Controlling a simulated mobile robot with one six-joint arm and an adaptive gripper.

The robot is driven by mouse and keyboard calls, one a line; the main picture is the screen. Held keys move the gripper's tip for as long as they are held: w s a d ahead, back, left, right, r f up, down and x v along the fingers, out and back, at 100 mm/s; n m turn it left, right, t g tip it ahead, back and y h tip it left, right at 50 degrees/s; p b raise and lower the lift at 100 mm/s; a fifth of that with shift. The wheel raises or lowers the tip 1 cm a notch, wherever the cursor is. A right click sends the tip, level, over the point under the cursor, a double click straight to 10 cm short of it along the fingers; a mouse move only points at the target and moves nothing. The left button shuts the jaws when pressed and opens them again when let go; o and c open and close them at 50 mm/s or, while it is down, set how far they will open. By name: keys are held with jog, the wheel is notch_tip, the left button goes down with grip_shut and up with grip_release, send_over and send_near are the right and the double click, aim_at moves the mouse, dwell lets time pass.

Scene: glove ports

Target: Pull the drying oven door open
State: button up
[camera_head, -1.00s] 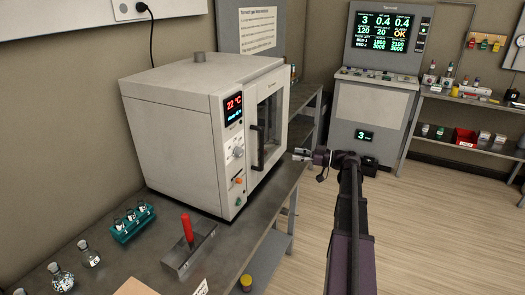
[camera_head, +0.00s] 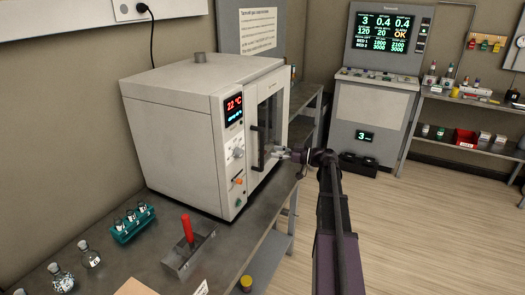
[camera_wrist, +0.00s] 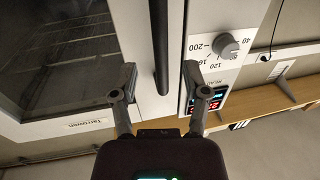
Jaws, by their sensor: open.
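The drying oven (camera_head: 175,135) is a pale box on the bench with a red and blue display on its front. Its door (camera_head: 271,115) has a dark window and looks closed. A dark vertical handle (camera_head: 257,148) stands on the door's left side; it shows as a black bar in the wrist view (camera_wrist: 161,45). My gripper (camera_head: 277,152) is just right of the handle in the head view. In the wrist view my gripper (camera_wrist: 157,85) is open, its fingers on either side of the handle's line. I cannot tell whether they touch it.
A grey tray with a red handle (camera_head: 188,248), a teal vial rack (camera_head: 133,223) and flasks (camera_head: 89,254) stand on the bench (camera_head: 225,245). A control cabinet (camera_head: 372,105) stands behind. The floor (camera_head: 430,220) right of the bench is clear.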

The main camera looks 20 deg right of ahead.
jog(key=shift+x, duration=3.05)
